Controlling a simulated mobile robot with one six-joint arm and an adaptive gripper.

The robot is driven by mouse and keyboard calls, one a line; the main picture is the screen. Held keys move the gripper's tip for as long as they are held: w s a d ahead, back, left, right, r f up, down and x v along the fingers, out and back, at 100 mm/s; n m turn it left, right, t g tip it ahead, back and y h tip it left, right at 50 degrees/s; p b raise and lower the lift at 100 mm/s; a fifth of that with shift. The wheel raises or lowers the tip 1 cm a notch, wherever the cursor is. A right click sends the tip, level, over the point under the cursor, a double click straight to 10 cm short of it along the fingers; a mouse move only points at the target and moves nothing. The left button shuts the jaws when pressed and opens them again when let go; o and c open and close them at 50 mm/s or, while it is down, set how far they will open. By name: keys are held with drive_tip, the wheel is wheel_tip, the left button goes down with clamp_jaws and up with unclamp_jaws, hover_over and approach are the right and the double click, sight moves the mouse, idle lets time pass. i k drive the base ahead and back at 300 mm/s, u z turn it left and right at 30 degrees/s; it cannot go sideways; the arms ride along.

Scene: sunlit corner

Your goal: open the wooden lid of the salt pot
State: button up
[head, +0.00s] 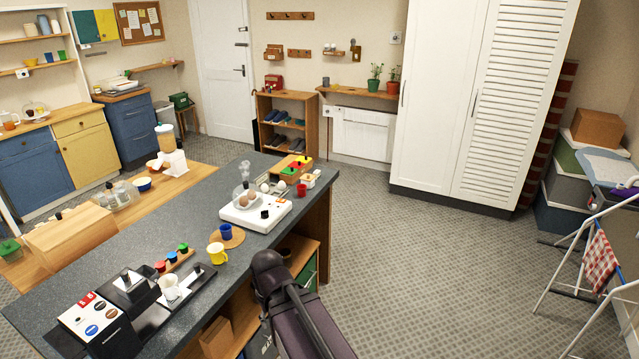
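A small white pot (308,182) with a tan top stands near the far right end of the dark counter (200,300). It looks like the salt pot, but it is too small here to tell how its lid sits. My dark arm comes in from the bottom middle and its rounded part shows by the counter's right side, well short of the pot. My gripper's fingers cannot be made out in this view.
A red cup (301,190) stands just in front of the pot, and a wooden tray with coloured knobs (293,168) is behind it. A white egg cooker (255,212) is to the left. A yellow mug (217,253) stands nearer. The floor (400,260) right of the counter is clear.

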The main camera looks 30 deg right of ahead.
sight(306, 177)
drive_tip(key=k, duration=0.55)
drive_tip(key=z, duration=0.4)
drive_tip(key=i, duration=1.15)
drive_tip(key=z, duration=0.4)
drive_tip(key=i, duration=1.1)
drive_tip(key=u, duration=0.2)
